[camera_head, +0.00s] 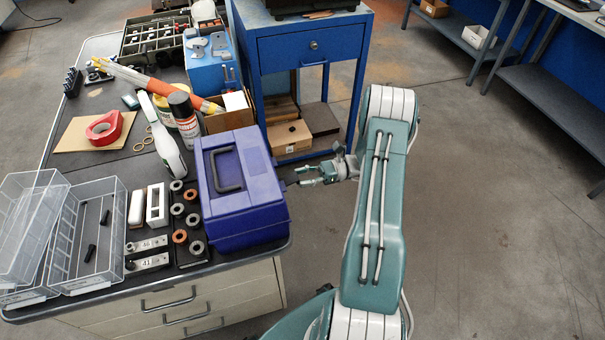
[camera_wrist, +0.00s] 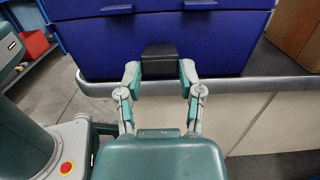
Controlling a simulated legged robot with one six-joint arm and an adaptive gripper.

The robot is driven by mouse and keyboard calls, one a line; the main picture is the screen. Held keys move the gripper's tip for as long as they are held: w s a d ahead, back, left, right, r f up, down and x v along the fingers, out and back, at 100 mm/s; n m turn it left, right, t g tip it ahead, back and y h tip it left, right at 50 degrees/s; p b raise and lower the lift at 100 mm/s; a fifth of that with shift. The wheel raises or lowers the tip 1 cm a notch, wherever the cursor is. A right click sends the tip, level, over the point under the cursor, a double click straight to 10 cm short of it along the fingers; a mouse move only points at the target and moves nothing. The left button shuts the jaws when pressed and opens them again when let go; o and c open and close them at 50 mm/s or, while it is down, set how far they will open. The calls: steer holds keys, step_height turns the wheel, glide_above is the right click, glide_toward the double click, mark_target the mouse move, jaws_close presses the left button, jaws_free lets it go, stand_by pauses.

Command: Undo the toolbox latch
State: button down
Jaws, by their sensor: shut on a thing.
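The blue toolbox (camera_head: 238,195) stands at the right edge of the bench, its lid closed and its dark carry handle (camera_head: 226,170) lying on top. In the wrist view the toolbox front (camera_wrist: 218,42) fills the top, with a dark latch (camera_wrist: 160,52) at its lower middle. My gripper (camera_wrist: 160,72) has its two fingertips on either side of this latch, shut on it. In the head view my gripper (camera_head: 290,183) reaches the toolbox's right side from the right; the latch itself is hidden there.
Clear plastic bins (camera_head: 92,235), metal rings (camera_head: 193,220) and a white spray bottle (camera_head: 163,135) stand left of the toolbox. A cardboard box (camera_wrist: 297,35) is right of it in the wrist view. A blue cabinet (camera_head: 300,48) stands behind. Floor at right is clear.

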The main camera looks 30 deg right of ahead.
steer(key=c, duration=1.4)
jaws_free()
steer(key=shift+f+y, duration=0.3)
steer(key=shift+y, duration=0.1)
steer(key=shift+c, duration=1.2)
jaws_free()
steer(key=shift+d, duration=0.2)
steer(key=v, duration=0.7)
steer(key=shift+d+f, duration=0.2)
steer(key=shift+d, duration=0.1)
steer(key=shift+a, duration=0.1)
